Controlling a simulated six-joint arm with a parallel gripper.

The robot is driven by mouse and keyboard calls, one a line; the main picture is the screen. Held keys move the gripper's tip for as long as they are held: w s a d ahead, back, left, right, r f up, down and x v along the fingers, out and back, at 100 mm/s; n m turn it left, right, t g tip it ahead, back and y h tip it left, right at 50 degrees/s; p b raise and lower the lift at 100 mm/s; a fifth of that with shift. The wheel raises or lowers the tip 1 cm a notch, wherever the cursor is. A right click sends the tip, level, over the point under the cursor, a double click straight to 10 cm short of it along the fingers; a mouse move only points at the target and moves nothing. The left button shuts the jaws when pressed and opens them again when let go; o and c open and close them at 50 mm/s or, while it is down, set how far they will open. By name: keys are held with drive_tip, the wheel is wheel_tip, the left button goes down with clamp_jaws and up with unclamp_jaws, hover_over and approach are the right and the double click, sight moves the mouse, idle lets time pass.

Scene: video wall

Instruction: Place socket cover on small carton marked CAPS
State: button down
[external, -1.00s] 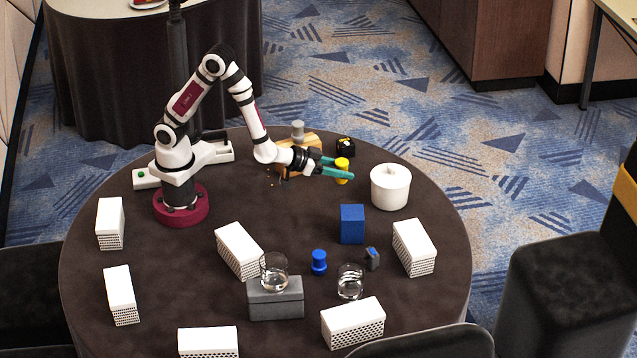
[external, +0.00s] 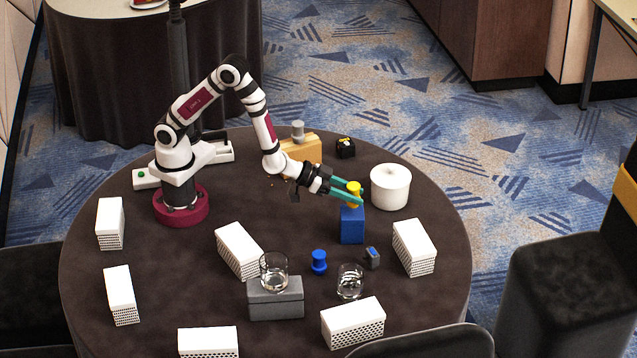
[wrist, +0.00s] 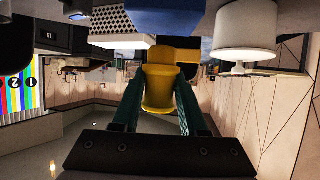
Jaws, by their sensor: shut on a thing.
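My gripper (external: 358,193) is shut on a yellow spool-shaped piece (external: 354,187), which I take for the socket cover. In the wrist view the yellow piece (wrist: 159,88) sits between the two teal fingers. In the external view it appears at the top of a small blue carton (external: 352,226), roughly upright. I cannot tell whether it touches the carton. No CAPS lettering is readable on any box. A blue spool (external: 319,261) stands on the table, and a grey spool (external: 298,130) is on a tan box (external: 302,151).
A white lidded pot (external: 390,187) stands close to the right of my gripper. A small grey block (external: 372,258), a glass (external: 350,281), another glass on a grey box (external: 276,300) and several white perforated boxes stand toward the front.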

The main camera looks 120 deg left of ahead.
drive_tip(key=shift+f, duration=1)
drive_tip(key=shift+f, duration=0.1)
drive_tip(key=shift+c, duration=2.2)
unclamp_jaws()
drive_tip(key=s+d+r+m+g+h, duration=0.2)
drive_tip(key=s+d+r+m+h, duration=0.1)
drive_tip(key=s+d, duration=0.4)
drive_tip(key=s+d+r+m+g+h, duration=0.2)
drive_tip(key=s+d+r+m+h, duration=0.15)
drive_tip(key=s+d, duration=0.35)
drive_tip(key=s+r+m+g+y, duration=0.1)
drive_tip(key=s+r+m+g, duration=0.1)
drive_tip(key=s, duration=0.8)
drive_tip(key=s+r+m+g+y, duration=0.1)
drive_tip(key=s+r+m+g, duration=0.2)
drive_tip(key=s, duration=0.8)
drive_tip(key=shift+a+g, duration=0.25)
drive_tip(key=shift+g, duration=0.85)
